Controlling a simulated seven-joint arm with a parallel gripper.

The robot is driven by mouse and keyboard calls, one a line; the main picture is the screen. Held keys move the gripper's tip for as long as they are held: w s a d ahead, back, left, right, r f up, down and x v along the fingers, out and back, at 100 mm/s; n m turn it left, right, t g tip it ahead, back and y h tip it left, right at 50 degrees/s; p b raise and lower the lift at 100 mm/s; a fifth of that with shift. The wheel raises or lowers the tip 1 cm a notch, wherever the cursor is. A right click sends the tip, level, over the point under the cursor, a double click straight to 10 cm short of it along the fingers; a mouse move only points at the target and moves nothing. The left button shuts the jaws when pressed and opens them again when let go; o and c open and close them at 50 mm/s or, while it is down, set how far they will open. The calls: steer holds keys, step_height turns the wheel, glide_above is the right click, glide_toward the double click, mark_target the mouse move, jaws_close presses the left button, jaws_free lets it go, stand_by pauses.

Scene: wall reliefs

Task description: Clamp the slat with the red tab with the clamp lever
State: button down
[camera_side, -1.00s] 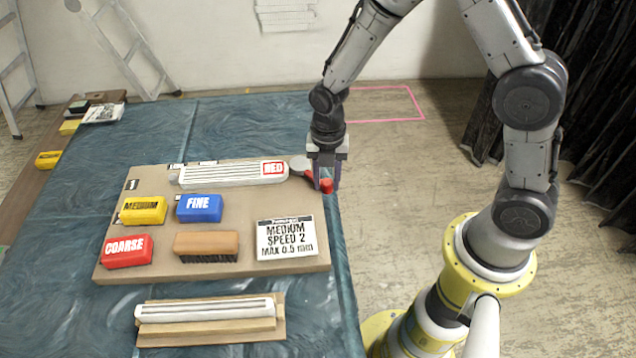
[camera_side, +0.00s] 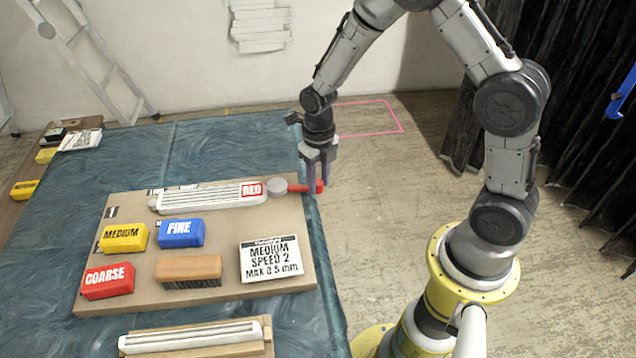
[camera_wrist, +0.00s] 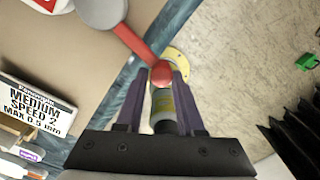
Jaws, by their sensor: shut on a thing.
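The white ridged slat (camera_side: 210,197) with the red tab (camera_side: 251,189) lies along the back of the tan board. At its right end is the clamp lever, with a round grey pivot (camera_side: 277,186) and a red handle (camera_side: 298,188) that points right, past the board's edge. My gripper (camera_side: 318,188) points down and is shut on the lever's red knob. In the wrist view the knob (camera_wrist: 162,74) sits between the fingers of my gripper (camera_wrist: 163,80), and the grey pivot (camera_wrist: 100,12) is at the top left.
On the board (camera_side: 225,213) are a yellow block (camera_side: 123,238), blue block (camera_side: 181,233), red block (camera_side: 108,281), brush (camera_side: 188,271) and white sign (camera_side: 270,260). Another white slat (camera_side: 190,338) lies in a wooden holder in front.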

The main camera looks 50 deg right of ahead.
steer(key=shift+w+d+r, duration=0.1)
steer(key=shift+w+d, duration=0.05)
steer(key=shift+w, duration=0.15)
steer(key=c, duration=0.8)
jaws_free()
steer(key=shift+o, duration=1.1)
steer(key=shift+s, duration=0.1)
step_height(320, 180, up, 14)
